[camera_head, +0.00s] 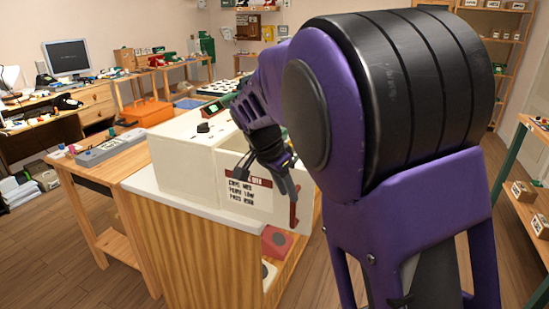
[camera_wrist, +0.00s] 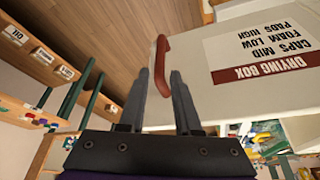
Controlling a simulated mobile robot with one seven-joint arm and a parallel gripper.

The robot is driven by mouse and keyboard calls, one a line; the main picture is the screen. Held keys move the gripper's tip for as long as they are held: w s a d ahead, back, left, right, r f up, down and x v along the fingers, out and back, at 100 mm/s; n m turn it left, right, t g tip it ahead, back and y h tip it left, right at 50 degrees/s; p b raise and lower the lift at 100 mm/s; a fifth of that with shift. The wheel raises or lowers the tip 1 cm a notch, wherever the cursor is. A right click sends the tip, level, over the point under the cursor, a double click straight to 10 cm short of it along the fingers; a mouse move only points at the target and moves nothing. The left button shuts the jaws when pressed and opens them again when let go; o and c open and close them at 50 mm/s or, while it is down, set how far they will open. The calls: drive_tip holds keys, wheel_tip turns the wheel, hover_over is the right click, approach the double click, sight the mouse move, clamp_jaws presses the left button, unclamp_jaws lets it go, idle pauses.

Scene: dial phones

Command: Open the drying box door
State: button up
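The drying box (camera_head: 183,155) is a white box on a wood-sided counter. Its pale door (camera_head: 262,206) carries a dark red and white label and looks shut. The door also shows in the wrist view (camera_wrist: 190,88), with the label upside down. A red bar handle (camera_head: 293,208) is at the door's right edge; in the wrist view the handle (camera_wrist: 163,50) stands out from the door. My gripper (camera_wrist: 160,74) is open, its two dark fingers on either side of the handle's near part. I cannot tell whether either finger touches it. In the head view my purple arm hides part of the box.
A wooden shelf (camera_head: 530,195) with small boxes stands at the right, close to my arm. Left of the drying box are a wooden table, a grey device (camera_head: 110,147) and an orange toolbox (camera_head: 146,111). A red item (camera_head: 277,241) lies in the counter below the box.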

drive_tip(key=p+v, duration=0.1)
drive_tip(key=v, duration=1)
drive_tip(key=shift+r, duration=0.2)
